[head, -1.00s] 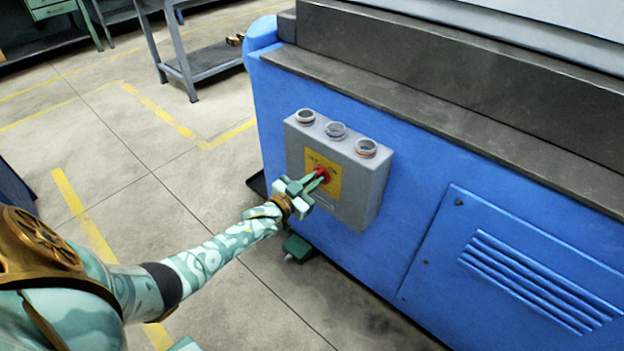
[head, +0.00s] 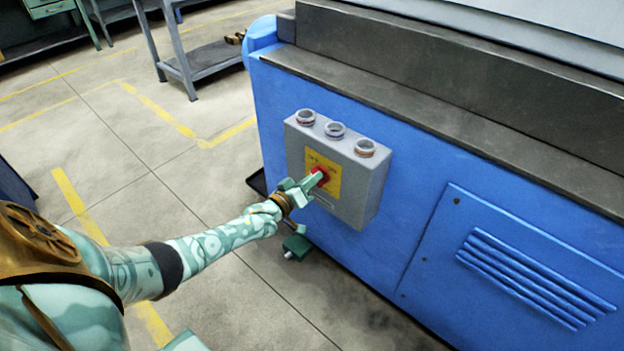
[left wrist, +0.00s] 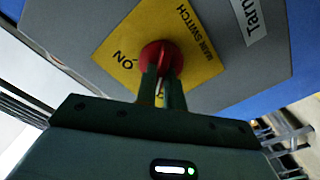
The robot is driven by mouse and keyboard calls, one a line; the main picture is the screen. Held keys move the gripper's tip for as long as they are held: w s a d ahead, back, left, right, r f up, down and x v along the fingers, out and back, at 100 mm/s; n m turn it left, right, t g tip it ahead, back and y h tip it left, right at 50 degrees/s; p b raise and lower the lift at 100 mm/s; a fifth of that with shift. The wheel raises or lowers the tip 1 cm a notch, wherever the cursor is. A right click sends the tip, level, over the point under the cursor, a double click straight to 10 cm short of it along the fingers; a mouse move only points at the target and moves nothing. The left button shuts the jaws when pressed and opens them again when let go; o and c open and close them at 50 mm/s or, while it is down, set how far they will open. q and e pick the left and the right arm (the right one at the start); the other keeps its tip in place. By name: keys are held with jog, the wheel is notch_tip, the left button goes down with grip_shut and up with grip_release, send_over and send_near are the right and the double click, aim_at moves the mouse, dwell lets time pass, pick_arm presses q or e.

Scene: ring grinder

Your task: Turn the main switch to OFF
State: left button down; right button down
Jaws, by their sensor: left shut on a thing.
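The main switch is a red rotary knob (head: 322,175) on a yellow plate (head: 329,186), on the front of a grey control box (head: 364,192). In the left wrist view the red knob (left wrist: 163,56) sits between the two fingers, and the yellow plate (left wrist: 195,45) reads "MAIN SWITCH" and "ON". My left gripper (head: 314,180) is shut on the knob; it also shows in the left wrist view (left wrist: 161,72). The fingers hide part of the knob and the lower plate lettering. My right gripper is not in view.
A grey workbench (head: 205,60) stands at the back. The floor at left is mostly clear.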

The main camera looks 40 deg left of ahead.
pick_arm(q)
jog(key=shift+f+n, duration=0.1)
jog(key=shift+n, duration=0.8)
jog(key=c, duration=1.5)
grip_release()
jog(key=shift+s, duration=0.15)
